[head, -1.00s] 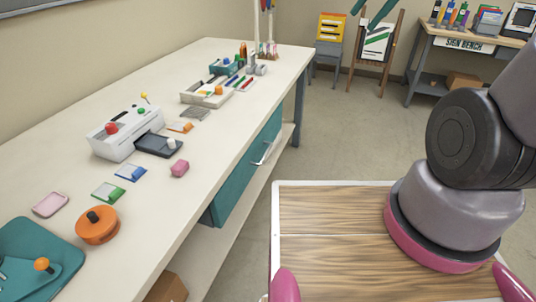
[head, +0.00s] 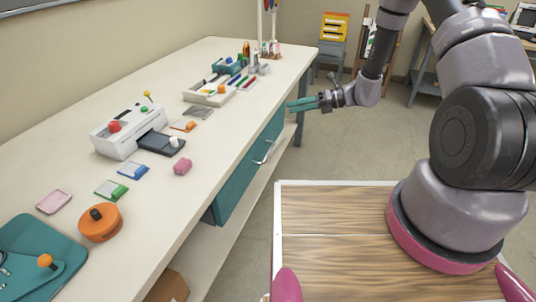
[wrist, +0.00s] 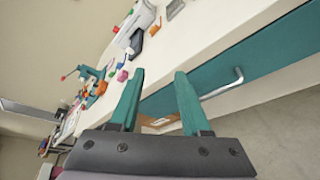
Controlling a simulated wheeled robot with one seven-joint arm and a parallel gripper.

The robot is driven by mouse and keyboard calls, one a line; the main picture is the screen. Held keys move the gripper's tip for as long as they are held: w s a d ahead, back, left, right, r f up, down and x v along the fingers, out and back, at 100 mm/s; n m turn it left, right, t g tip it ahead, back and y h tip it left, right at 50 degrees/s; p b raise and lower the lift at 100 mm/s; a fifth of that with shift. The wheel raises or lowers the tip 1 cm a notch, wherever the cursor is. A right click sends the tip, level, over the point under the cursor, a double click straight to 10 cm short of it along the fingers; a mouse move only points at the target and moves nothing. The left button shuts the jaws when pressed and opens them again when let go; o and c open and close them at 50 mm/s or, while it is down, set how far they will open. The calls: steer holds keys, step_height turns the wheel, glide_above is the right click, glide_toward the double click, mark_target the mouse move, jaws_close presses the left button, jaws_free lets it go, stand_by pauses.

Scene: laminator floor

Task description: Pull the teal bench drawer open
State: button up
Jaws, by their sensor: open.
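The teal bench drawer (head: 236,182) is under the front edge of the white bench and looks shut. Its pale bar handle (head: 264,153) is on the drawer's front face. My gripper (head: 290,105) is open and empty, with teal fingers pointing left toward the bench edge, above and beyond the handle in the head view. In the wrist view my gripper (wrist: 158,82) shows its two fingers apart, with the drawer front (wrist: 260,60) and the handle (wrist: 222,84) to the right of the fingers. The fingers do not touch the handle.
The white bench top (head: 215,130) holds a laminator (head: 128,130), an orange round container (head: 100,222), a pink block (head: 182,167) and several trays and pens. A lower shelf (head: 225,235) runs beneath. Open floor (head: 345,150) lies right of the bench.

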mark_target(268, 152)
step_height(268, 152, down, 20)
steer(key=s+m+t, duration=0.2)
steer(key=m+t, duration=0.2)
steer(key=m, duration=0.6)
steer(key=shift+m+t, duration=0.3)
steer(key=x, duration=1)
steer(key=shift+a+f, duration=0.2)
steer(key=shift+a, duration=0.05)
jaws_close()
